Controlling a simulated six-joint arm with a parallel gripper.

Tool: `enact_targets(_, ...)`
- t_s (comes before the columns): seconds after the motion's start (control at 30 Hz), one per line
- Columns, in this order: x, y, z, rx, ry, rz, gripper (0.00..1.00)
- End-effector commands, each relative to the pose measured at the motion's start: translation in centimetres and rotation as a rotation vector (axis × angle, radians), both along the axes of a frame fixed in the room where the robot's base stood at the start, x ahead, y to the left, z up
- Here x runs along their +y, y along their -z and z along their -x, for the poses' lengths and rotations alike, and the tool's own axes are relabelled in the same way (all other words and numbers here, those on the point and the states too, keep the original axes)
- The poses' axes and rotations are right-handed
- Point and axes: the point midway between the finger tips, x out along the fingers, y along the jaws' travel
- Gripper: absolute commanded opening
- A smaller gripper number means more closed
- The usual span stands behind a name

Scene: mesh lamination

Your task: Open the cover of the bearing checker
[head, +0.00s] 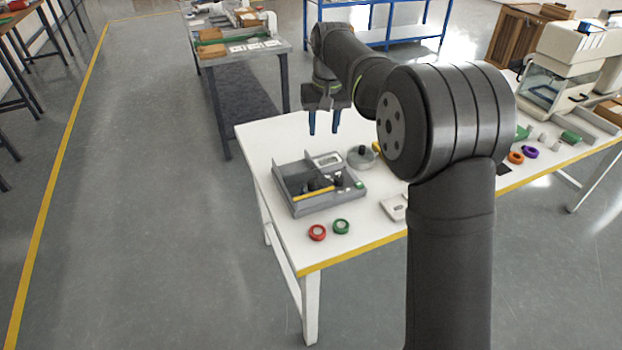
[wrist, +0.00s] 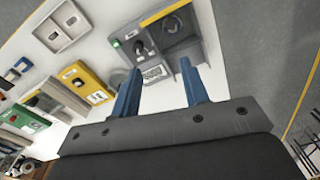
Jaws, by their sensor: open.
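The bearing checker (head: 318,207) appears to be the grey box on the white table, with a yellow strip, dark parts, a small display panel and a green button. It also shows in the wrist view (wrist: 187,52), ahead of the fingertips, with a recess holding a dark round part. I cannot clearly make out its cover or how it sits. My gripper (head: 323,129) hangs above the back of the box, its two blue fingers pointing down and apart. In the wrist view my gripper (wrist: 160,67) is open and empty, touching nothing.
A white tray (head: 395,208) is partly behind my arm. The table's left back corner is clear.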

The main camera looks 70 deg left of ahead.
Motion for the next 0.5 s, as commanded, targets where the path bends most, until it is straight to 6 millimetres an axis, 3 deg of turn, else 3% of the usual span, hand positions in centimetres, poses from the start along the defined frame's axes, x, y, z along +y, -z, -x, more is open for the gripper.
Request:
enact_targets(0.13, 1.3, 0.9, 2.4, -0.017, 0.038, 0.048, 0.41)
enact_targets(0.33, 1.4, 2.4, 2.8, -0.021, 0.050, 0.060, 0.41)
enact_targets(0.5, 1.4, 5.7, 2.8, -0.021, 0.049, 0.061, 0.41)
